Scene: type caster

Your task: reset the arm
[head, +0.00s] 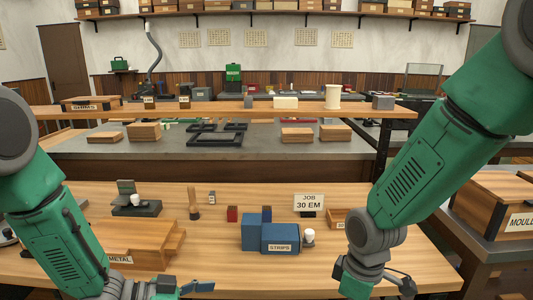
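My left arm (58,235) comes in from the left and reaches down to the near edge of the table. Its gripper (188,288) is at the bottom of the head view, right of the METAL box, and partly cut off. My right arm (430,165) hangs down from the upper right. Its gripper (385,286) is low over the table's right front part, also partly cut off. I see nothing held in either gripper, but their finger openings are not clear.
A wooden METAL box (145,250), a blue STRIPS box (281,238), a wooden mallet (194,205) and a JOB 30 EM sign (309,202) stand on the wooden table (225,272). A raised shelf (220,114) runs behind. The front middle of the table is clear.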

